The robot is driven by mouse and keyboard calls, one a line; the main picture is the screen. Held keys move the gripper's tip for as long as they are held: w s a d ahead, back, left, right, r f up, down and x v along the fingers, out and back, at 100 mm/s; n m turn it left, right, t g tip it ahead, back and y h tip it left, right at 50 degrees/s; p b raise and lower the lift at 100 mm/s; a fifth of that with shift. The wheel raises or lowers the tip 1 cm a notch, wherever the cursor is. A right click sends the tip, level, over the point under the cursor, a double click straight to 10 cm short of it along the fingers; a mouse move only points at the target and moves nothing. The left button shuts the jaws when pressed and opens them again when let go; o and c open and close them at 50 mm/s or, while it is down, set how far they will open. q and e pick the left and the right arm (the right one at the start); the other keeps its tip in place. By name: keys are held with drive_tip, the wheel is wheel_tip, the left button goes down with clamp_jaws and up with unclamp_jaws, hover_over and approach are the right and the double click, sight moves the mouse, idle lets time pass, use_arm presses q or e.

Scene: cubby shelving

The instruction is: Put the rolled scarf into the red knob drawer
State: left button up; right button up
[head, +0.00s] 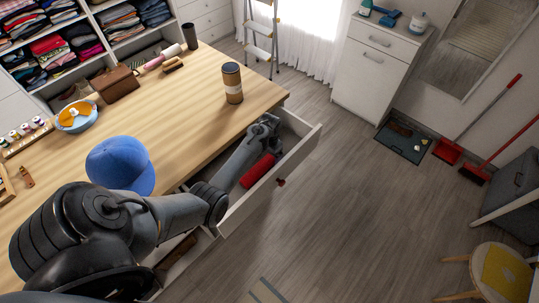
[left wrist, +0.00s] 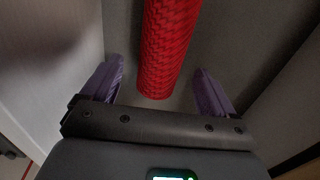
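The rolled scarf (head: 258,171) is a red, textured roll lying inside the open drawer. The drawer (head: 262,187) is pulled out from the wooden table and has a red knob (head: 281,182) on its front. My left arm reaches over the drawer, with its wrist end by the far part of it. In the left wrist view my left gripper (left wrist: 157,68) has its purple fingers apart, with visible gaps on both sides of the scarf (left wrist: 167,50). The scarf's near end lies between the fingers. My right gripper is not in view.
A blue cap (head: 120,165), a brown canister (head: 232,83) and a brown box (head: 115,84) stand on the table (head: 165,115). A stepladder (head: 262,45) stands beyond it.

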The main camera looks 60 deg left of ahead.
use_arm(q)
wheel_tip(320, 180, up, 11)
drive_tip(key=p, duration=0.2)
idle(0.6)
drive_tip(key=shift+f, duration=0.1)
idle(0.4)
